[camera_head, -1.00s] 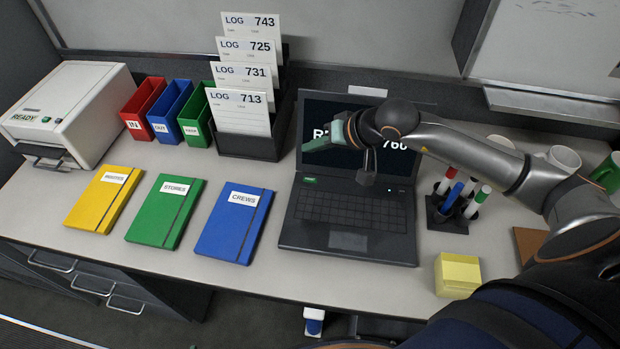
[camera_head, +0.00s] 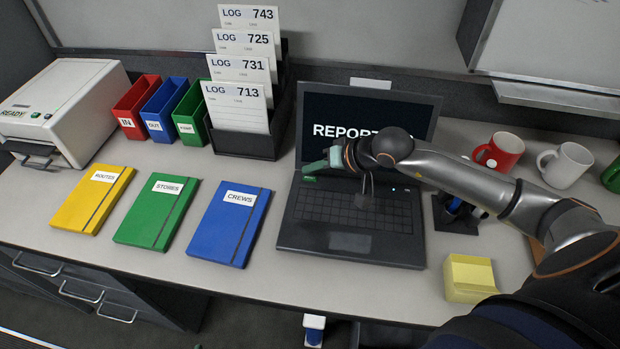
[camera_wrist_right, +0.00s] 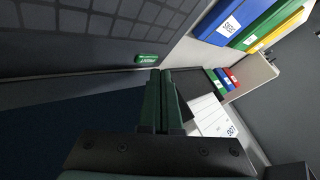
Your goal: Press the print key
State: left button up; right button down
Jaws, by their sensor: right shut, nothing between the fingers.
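The print key is the small green labelled key (camera_head: 310,179) at the top left corner of the laptop's (camera_head: 350,242) keyboard. In the right wrist view the green key (camera_wrist_right: 147,58) lies just beyond my fingertips, its label too small to read surely. My right gripper (camera_head: 306,169) has green fingers, shut and empty, pointing left over the key's back edge. In the right wrist view my right gripper (camera_wrist_right: 155,73) shows its fingers together, apart from the key in the picture; the height gap is hard to tell. My left gripper is not in view.
The laptop screen (camera_head: 340,112) reads "REPORT", partly hidden by my arm. A dark log rack (camera_head: 245,145) stands left of it. The blue crews book (camera_head: 230,225) lies left of the keyboard. A pen holder (camera_head: 455,212), mugs (camera_head: 500,150) and yellow notes (camera_head: 470,278) are on the right.

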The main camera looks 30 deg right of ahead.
dwell(1.0)
dwell(0.8)
jog(key=shift+f+b, duration=0.45)
jog(key=shift+b, duration=0.35)
